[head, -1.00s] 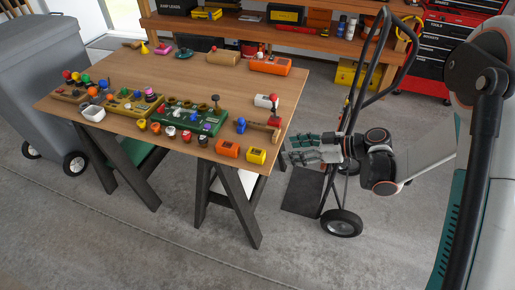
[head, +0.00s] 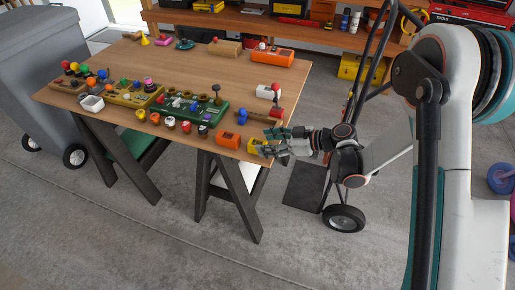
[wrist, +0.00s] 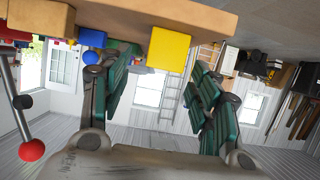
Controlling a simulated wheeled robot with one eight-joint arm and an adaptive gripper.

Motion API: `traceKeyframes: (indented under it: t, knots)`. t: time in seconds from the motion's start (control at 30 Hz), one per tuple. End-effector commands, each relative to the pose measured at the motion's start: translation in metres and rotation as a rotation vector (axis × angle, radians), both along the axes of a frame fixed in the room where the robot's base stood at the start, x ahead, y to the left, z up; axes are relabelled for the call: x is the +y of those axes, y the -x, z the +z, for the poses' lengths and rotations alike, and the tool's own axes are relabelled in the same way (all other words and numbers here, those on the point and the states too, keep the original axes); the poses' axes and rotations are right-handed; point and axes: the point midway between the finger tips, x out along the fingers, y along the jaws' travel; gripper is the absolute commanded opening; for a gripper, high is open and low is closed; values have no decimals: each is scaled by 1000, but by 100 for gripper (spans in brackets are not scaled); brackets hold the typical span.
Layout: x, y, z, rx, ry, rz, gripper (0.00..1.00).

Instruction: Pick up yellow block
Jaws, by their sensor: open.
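The yellow block (head: 252,145) sits at the near right corner of the wooden table (head: 190,75). My gripper (head: 267,143) is open at its right side, with fingers spread and pointing left towards it. In the wrist view the yellow block (wrist: 168,49) shows ahead, in the gap between my green-padded fingers (wrist: 160,82). The fingers are not closed on it. I cannot tell whether either finger touches it. My fingers partly cover its right side in the head view.
An orange block (head: 228,140) stands just left of the yellow block. A wooden toy hammer (head: 252,119) with a blue ball lies behind. Several coloured toys and a green peg board (head: 190,107) fill the near edge. A hand truck wheel (head: 343,218) stands below my arm.

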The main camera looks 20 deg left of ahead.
Motion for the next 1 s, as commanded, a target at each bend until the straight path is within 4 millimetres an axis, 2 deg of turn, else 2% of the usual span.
traceKeyframes:
  t: [0.1, 0.23, 0.5, 0.53, 0.73, 1.0]
  knots:
    - [16, 1, -12, 0, 0, 4, 57]
    - [33, 0, -19, 0, 0, 3, 57]
    - [39, -1, -18, 0, 0, 1, 57]
    - [39, -1, -18, 0, 0, 1, 54]
    - [39, -1, -18, 0, 0, 1, 10]
    - [38, -1, -18, 0, 0, 1, 10]
